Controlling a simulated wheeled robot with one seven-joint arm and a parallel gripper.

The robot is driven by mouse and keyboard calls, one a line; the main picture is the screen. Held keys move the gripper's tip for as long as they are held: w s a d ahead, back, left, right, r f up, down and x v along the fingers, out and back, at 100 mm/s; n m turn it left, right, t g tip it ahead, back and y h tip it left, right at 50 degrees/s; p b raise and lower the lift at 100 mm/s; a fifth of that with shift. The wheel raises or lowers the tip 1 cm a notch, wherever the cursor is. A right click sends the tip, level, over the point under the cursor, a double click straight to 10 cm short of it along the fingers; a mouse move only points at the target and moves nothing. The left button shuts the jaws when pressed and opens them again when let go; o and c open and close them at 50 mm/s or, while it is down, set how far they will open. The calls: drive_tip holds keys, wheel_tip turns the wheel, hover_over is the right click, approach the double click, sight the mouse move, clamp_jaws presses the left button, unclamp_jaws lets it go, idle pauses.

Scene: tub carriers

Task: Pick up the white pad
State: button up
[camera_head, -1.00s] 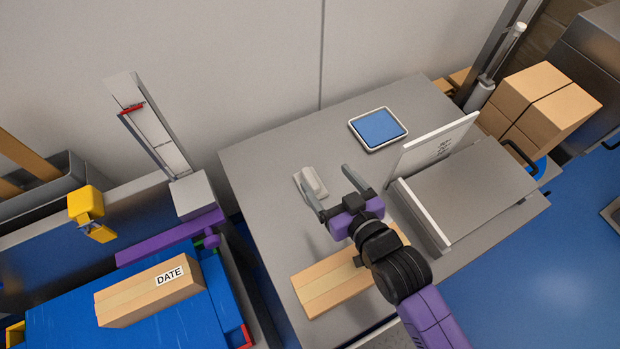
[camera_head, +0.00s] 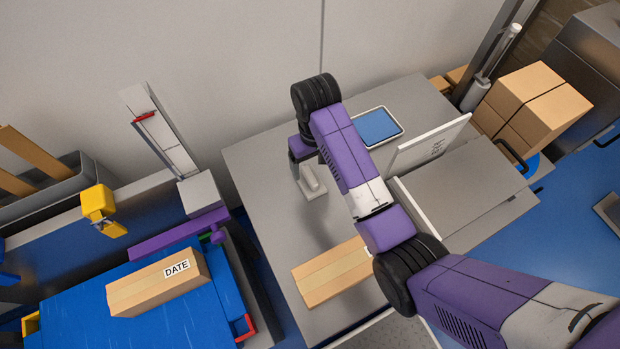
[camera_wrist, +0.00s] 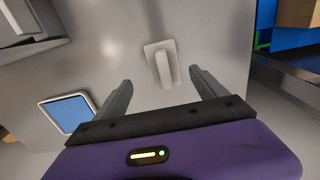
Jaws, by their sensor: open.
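The white pad (camera_head: 312,184), a flat pale plate with a raised grip bar along it, lies on the grey table near its left side. In the wrist view the white pad (camera_wrist: 153,54) lies just beyond the fingertips, roughly centred between them. My gripper (camera_wrist: 160,88) is open and empty, with one finger on each side of the picture. In the head view my arm reaches over the table, and my wrist is above and behind the pad. The fingertips are mostly hidden there. I see no contact with the pad.
A tablet with a blue screen (camera_head: 379,126) lies behind my forearm. An upright white panel (camera_head: 430,144) stands to the right. A cardboard box (camera_head: 330,274) lies at the table's front, partly covered by my arm. A labelled box (camera_head: 156,284) sits on the blue surface at left.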

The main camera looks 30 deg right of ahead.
sight(311, 176)
wheel_tip(311, 176, down, 2)
drive_tip(key=shift+f, duration=0.25)
drive_tip(key=shift+w+a+f+p, duration=0.1)
drive_tip(key=shift+a+f+p, duration=0.1)
drive_tip(key=shift+f, duration=1.1)
drive_tip(key=shift+w+a+f+p, duration=0.1)
drive_tip(key=shift+a+f+p, duration=0.1)
drive_tip(key=shift+f, duration=1.05)
drive_tip(key=c, duration=1.4)
drive_tip(key=shift+c, duration=0.2)
drive_tip(key=shift+r, duration=0.15)
wheel_tip(311, 176, up, 20)
drive_tip(key=p, duration=0.6)
